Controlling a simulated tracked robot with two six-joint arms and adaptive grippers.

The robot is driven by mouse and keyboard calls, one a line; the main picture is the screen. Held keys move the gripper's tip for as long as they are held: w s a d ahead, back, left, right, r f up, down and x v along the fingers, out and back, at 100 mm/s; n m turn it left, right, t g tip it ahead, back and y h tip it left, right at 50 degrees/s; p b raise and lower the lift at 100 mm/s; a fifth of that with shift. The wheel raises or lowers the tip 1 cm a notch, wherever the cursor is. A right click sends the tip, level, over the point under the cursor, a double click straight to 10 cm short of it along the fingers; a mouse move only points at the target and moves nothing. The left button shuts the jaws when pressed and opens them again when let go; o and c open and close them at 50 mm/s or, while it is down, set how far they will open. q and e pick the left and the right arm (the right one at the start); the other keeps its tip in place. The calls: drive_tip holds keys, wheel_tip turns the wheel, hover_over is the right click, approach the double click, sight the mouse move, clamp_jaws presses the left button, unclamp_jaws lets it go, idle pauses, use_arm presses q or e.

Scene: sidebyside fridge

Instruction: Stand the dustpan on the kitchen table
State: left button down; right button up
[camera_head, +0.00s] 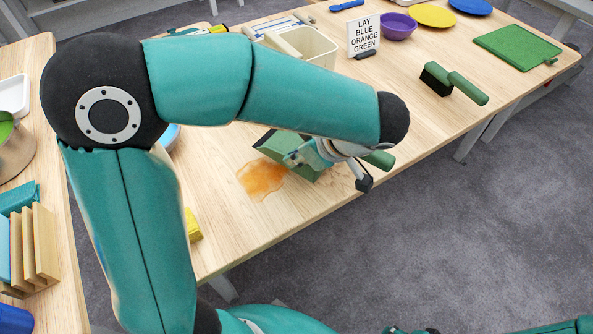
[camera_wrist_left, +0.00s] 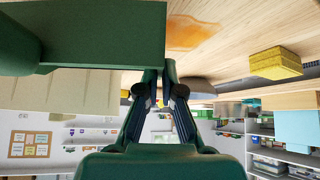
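The green dustpan (camera_head: 279,146) is on the kitchen table (camera_head: 235,255) beside an orange spill, with its handle (camera_head: 380,160) pointing right. My left gripper (camera_head: 293,158) is at the dustpan's near side, and the wrist covers part of the handle. In the left wrist view the dustpan (camera_wrist_left: 95,30) fills the upper left. The gripper's fingers (camera_wrist_left: 162,75) come close together at its edge and appear shut on it. The exact contact is partly hidden, and I cannot tell whether the dustpan is lifted slightly. My right gripper is not in view.
The orange spill (camera_head: 262,178) lies left of the dustpan, and a yellow block (camera_head: 193,226) is at the left edge. A beige bin (camera_head: 318,46), a sign (camera_head: 364,33) and a green-handled brush (camera_head: 466,88) are farther back. Bare tabletop lies between dustpan and brush.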

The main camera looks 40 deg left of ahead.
sight(296, 171)
use_arm(q)
drive_tip(key=shift+f+b, duration=0.3)
drive_tip(key=shift+f, duration=1.9)
drive_tip(key=shift+f, duration=0.15)
drive_tip(key=c, duration=1.3)
unclamp_jaws()
drive_tip(key=shift+d+r, duration=0.15)
drive_tip(key=shift+r, duration=0.2)
drive_tip(key=p+v, duration=0.1)
drive_tip(key=v, duration=1)
drive_tip(key=shift+d+r, duration=0.2)
